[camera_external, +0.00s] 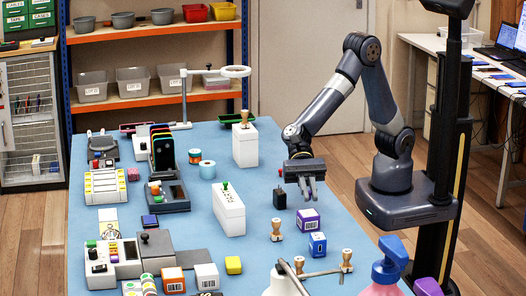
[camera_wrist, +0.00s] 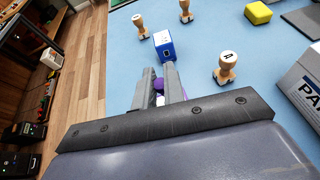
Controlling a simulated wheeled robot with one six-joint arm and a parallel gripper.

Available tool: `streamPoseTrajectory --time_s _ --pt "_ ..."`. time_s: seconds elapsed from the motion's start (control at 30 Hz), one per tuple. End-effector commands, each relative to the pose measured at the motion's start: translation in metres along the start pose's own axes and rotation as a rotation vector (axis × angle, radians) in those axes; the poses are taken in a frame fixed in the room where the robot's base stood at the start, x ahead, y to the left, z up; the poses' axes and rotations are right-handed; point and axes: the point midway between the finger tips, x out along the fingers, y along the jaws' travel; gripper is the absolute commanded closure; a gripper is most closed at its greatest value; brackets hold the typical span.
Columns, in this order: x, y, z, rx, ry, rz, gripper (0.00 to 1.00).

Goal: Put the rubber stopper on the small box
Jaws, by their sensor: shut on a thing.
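My gripper (camera_external: 308,198) points down just above a purple box with a white label (camera_external: 309,220) on the blue table. In the wrist view my gripper (camera_wrist: 160,88) has its fingers close together on a small thing, which I take to be the rubber stopper; it is mostly hidden. Purple and white patches show between the fingers, and I cannot tell which belong to the held thing and which to the box below. A small blue box (camera_external: 317,244) stands just in front of the purple box and shows beyond the fingertips in the wrist view (camera_wrist: 164,44).
A wooden stamp (camera_external: 277,230) stands left of the boxes, with two more at the front. A small black block (camera_external: 279,199) is left of my gripper. A long white box (camera_external: 228,209) and a yellow block (camera_external: 233,265) stand further left.

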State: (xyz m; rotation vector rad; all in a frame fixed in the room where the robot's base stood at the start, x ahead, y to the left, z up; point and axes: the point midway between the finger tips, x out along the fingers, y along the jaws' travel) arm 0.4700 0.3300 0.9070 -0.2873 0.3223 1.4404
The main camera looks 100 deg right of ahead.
Motion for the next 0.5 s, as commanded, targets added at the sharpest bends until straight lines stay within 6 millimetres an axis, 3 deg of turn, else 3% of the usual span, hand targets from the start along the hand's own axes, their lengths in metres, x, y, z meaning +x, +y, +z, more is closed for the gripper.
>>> streamPoseTrajectory --time_s 0.2,0.5 --pt "0.012 0.0 -0.029 0.004 0.001 0.0 1.0" --pt "0.013 0.0 -0.033 0.001 0.0 -0.001 1.0"
